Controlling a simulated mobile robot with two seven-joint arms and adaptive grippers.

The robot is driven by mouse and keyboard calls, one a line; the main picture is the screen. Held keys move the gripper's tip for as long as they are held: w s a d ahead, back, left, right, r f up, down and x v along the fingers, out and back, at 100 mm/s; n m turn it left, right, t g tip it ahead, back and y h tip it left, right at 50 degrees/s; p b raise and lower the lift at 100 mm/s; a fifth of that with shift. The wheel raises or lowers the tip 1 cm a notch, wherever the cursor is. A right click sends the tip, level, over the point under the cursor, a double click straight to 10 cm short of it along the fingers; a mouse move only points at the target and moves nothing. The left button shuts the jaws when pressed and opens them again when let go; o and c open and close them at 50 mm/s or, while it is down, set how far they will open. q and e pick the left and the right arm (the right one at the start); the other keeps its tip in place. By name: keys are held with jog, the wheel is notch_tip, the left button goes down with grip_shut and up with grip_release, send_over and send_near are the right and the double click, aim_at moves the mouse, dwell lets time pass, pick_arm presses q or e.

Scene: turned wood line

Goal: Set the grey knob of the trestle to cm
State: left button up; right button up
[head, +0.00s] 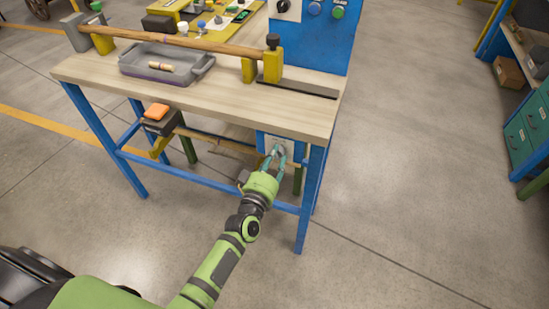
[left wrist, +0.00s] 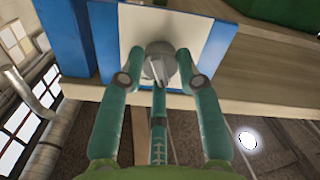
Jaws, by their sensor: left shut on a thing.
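The grey knob (left wrist: 160,66) sits on a white plate (left wrist: 128,40) in the left wrist view, with a paler pointer bar across its face. In the head view the white plate (head: 291,147) is on a blue box under the front edge of the workbench, at its right end. My left gripper (head: 276,153) reaches it from the front, and its teal fingers also show in the left wrist view (left wrist: 158,72). The fingers are closed on the knob from both sides. Any marks on the plate are too small or hidden to read. My right gripper is out of view.
The wooden bench top (head: 230,95) is above my left gripper, and a blue bench leg (head: 311,195) stands just right of it. A grey tray (head: 160,65) and a long wooden bar (head: 180,41) are on top.

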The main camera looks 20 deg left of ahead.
pick_arm(q)
jog(key=shift+w+a+r, duration=0.15)
jog(key=shift+a+r, duration=0.05)
jog(key=shift+r, duration=0.25)
jog(key=o, duration=1.1)
jog(key=shift+c, duration=0.2)
jog(key=shift+o, duration=0.4)
jog(key=shift+f, duration=0.15)
jog(key=shift+f, duration=0.1)
jog(key=s, duration=1.2)
jog(key=shift+a, duration=0.15)
